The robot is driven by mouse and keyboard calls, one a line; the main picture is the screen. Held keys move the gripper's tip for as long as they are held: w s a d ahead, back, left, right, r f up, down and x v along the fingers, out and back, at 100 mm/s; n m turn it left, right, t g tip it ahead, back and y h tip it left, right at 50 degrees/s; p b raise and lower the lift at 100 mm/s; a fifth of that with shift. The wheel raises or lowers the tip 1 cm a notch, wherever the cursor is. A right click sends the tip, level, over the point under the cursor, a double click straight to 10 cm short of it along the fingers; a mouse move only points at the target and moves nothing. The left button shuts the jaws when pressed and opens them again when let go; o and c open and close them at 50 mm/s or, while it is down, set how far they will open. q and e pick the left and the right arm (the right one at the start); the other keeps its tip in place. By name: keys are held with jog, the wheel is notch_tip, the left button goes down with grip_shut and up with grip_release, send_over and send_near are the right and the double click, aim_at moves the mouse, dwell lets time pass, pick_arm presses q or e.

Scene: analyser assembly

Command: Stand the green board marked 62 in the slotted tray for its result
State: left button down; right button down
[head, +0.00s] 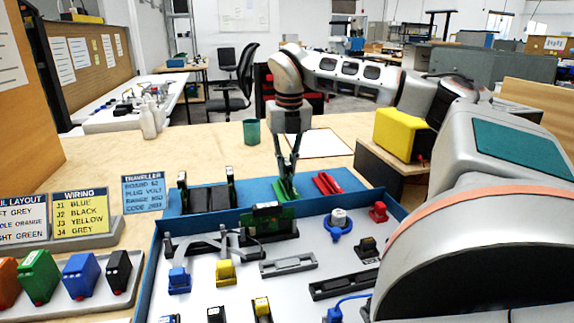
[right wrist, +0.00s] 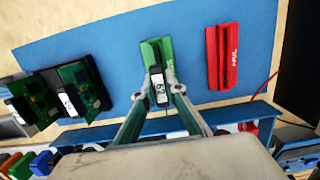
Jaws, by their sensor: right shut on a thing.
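My right gripper (head: 286,177) is shut on the green board marked 62, which stands edge-on between its fingertips. In the right wrist view the white 62 label (right wrist: 158,88) shows between the fingers (right wrist: 161,92). The board is at the green slotted tray (head: 284,192), over or in its slot; I cannot tell whether it is fully seated. The tray also shows in the right wrist view (right wrist: 152,54). A red slotted tray (head: 327,184) lies to its right, apart; its white lettering (right wrist: 233,42) looks like FAIL. My left gripper is not in view.
Black holders (head: 207,198) with green boards stand left on the blue mat (right wrist: 120,40). The blue-walled analyser case (head: 152,275) lies in front with several parts. A traveller card (head: 143,192) reads board 62.

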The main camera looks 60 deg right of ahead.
jog(key=shift+f, duration=0.2)
jog(key=c, duration=1.7)
grip_release()
jog(key=shift+r, duration=3.5)
